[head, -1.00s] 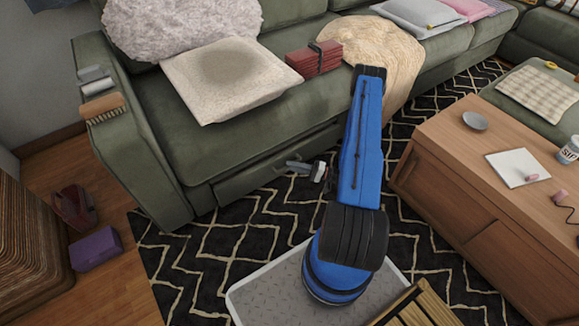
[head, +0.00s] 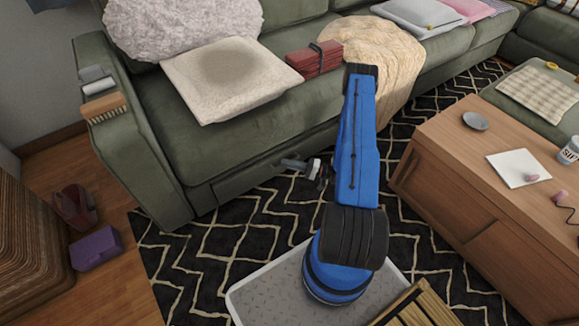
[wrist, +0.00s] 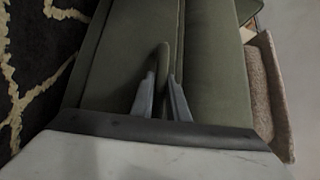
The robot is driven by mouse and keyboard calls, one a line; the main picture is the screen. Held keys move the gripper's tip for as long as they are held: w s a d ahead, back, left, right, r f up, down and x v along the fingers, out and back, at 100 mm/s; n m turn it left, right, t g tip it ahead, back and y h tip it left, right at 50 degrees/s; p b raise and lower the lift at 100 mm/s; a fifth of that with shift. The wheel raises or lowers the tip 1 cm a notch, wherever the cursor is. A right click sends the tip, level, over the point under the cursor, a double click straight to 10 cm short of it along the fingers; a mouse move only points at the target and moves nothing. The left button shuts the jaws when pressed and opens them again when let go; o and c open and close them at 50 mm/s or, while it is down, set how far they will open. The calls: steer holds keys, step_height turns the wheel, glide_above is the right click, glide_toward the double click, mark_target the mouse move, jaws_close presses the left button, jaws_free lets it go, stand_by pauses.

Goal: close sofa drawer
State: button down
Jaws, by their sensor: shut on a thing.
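The green sofa (head: 200,140) has a long, low drawer (head: 243,179) in its base, left of my arm. The drawer front sits close to flush with the base; a thin dark line shows along its top. My gripper (head: 287,163) is low at the drawer front, left of my blue arm. In the wrist view my gripper (wrist: 162,92) has its two grey fingers on either side of a narrow green handle (wrist: 163,54) and is shut on it. My arm hides the right part of the drawer.
A wooden coffee table (head: 470,180) stands to the right. A patterned black rug (head: 220,260) covers the floor between. A purple box (head: 96,248) lies at the left. Cushions and a dark red bundle (head: 315,60) lie on the seat.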

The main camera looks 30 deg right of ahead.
steer(key=shift+w+d, duration=0.1)
steer(key=shift+w, duration=1.15)
steer(key=c, duration=2)
jaws_free()
steer(key=shift+w, duration=0.1)
steer(key=v, duration=1.7)
steer(key=shift+s, duration=0.2)
steer(key=shift+d, duration=0.15)
